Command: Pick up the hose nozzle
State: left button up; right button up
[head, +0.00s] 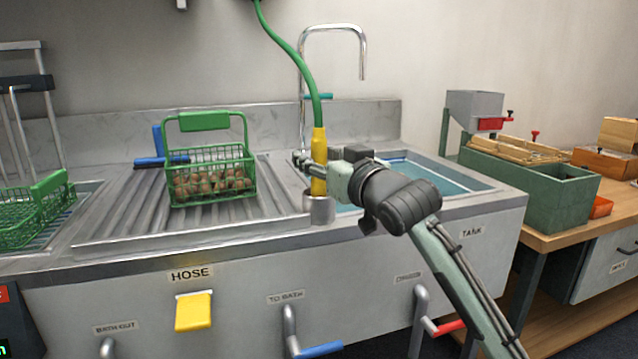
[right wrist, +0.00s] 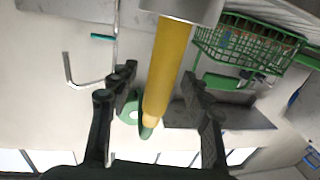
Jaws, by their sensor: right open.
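The yellow hose nozzle (head: 319,147) stands upright in a small grey metal holder (head: 319,210) at the front edge of the sink counter. The green hose (head: 300,62) runs up from its top. My right gripper (head: 312,168) reaches in from the right at the nozzle's height. In the right wrist view the nozzle (right wrist: 168,65) lies between the two dark fingers of the open gripper (right wrist: 158,85), with a gap on either side. My left gripper is not in view.
A green wire basket of chestnuts (head: 212,178) stands on the ribbed drainboard (head: 130,210) left of the nozzle. A tall faucet (head: 333,27) rises behind it. The water tank (head: 435,177) lies to the right, partly behind my arm. A yellow HOSE pedal (head: 193,311) is on the front panel.

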grip_shut()
dwell(0.4)
notch_tip(320, 180, up, 10)
jog(key=shift+f+p, duration=0.15)
jog(key=shift+p, duration=0.3)
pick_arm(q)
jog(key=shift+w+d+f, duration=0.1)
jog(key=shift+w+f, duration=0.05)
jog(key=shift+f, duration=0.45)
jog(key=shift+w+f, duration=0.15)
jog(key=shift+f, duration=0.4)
pick_arm(e)
jog(key=c, duration=0.9)
grip_release()
grip_shut()
